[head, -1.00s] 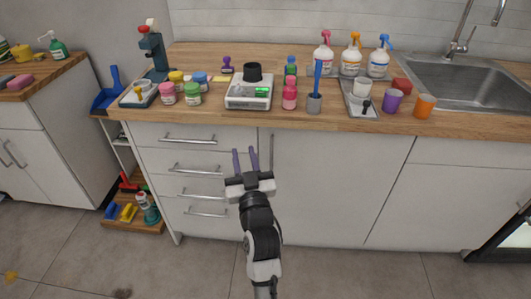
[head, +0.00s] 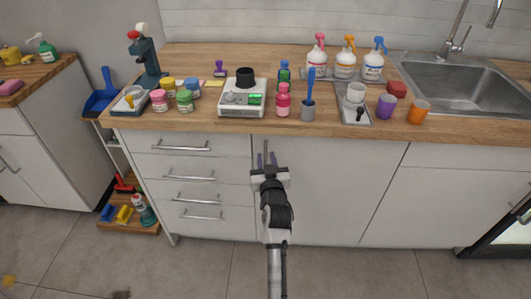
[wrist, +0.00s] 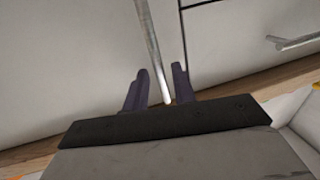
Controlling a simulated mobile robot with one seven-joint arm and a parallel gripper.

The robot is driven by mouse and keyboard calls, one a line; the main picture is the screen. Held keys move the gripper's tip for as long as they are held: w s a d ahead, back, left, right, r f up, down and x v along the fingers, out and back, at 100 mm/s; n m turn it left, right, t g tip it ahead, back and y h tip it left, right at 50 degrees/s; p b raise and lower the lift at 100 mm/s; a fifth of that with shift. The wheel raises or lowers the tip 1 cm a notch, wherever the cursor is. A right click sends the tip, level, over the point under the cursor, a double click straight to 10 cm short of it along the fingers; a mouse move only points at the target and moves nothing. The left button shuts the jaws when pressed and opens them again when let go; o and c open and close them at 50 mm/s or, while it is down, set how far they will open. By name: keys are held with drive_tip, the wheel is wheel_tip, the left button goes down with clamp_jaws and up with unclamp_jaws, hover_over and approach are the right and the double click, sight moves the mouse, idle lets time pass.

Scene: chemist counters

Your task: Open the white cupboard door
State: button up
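The white cupboard door (head: 325,190) is the wide panel under the counter, right of the drawers, and it looks shut. Its upright metal bar handle (head: 266,148) is near its left edge. My gripper (head: 267,158) is in front of the handle, its purple fingers pointing at the door. In the wrist view, the handle (wrist: 151,45) runs down between the two fingers of my gripper (wrist: 158,85). The fingers are apart, with visible space on both sides of the bar. The handle's lower end shows near the gripper's dark palm.
Drawers with bar handles (head: 195,174) are left of the door. Another white door (head: 430,208) is to its right. The wooden countertop (head: 345,128) above holds jars, a scale (head: 243,98) and bottles. The floor (head: 340,270) in front is clear.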

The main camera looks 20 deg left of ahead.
drive_tip(key=shift+x, duration=1.05)
clamp_jaws()
